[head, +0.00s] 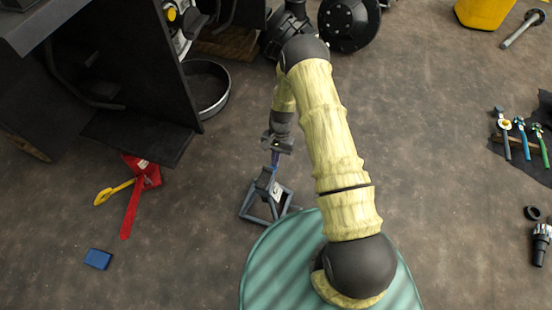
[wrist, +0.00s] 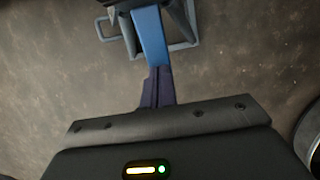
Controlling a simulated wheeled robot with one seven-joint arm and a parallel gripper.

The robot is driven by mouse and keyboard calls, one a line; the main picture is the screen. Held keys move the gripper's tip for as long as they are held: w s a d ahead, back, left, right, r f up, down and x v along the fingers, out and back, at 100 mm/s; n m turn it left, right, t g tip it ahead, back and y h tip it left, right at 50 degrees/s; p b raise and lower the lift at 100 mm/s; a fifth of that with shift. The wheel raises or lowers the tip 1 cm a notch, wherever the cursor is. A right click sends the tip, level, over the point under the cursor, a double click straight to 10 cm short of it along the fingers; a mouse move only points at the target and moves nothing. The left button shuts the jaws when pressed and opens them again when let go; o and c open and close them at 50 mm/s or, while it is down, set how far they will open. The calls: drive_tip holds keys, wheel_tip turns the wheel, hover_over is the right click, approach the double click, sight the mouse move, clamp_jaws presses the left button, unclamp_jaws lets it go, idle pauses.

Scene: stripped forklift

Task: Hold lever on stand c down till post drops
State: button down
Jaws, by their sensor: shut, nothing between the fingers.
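Stand c (head: 268,203) is a grey-blue metal frame with a pale label, upright on the floor just beyond my round green base. My gripper (head: 274,164) points down over the top of the stand, shut, with its fingertips at or close to the stand's upper part. In the wrist view, the shut dark blue fingers (wrist: 158,88) reach toward the stand's frame (wrist: 184,44). A brighter blue bar lies in line with them; I cannot tell whether it is fingertip or lever. The lever and post cannot be made out clearly, and contact is unclear.
A red stand (head: 146,174) with a long red bar, a yellow tool (head: 112,192) and a blue block (head: 98,259) lie to the left. The dark forklift body (head: 120,80) and a round pan (head: 208,90) stand behind. Floor right of my arm is clear up to several tools.

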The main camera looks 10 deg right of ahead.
drive_tip(key=shift+d+f, duration=0.1)
drive_tip(key=shift+f, duration=0.15)
drive_tip(key=shift+d, duration=0.1)
drive_tip(key=shift+d+r, duration=0.1)
drive_tip(key=shift+w+r+p, duration=0.15)
drive_tip(key=shift+r+p, duration=0.15)
drive_tip(key=shift+p, duration=0.1)
drive_tip(key=w+p+v, duration=0.1)
drive_tip(key=p+v, duration=0.5)
drive_tip(key=v, duration=0.7)
drive_tip(key=shift+d+p, duration=0.15)
drive_tip(key=shift+p, duration=0.2)
drive_tip(key=shift+w, duration=0.1)
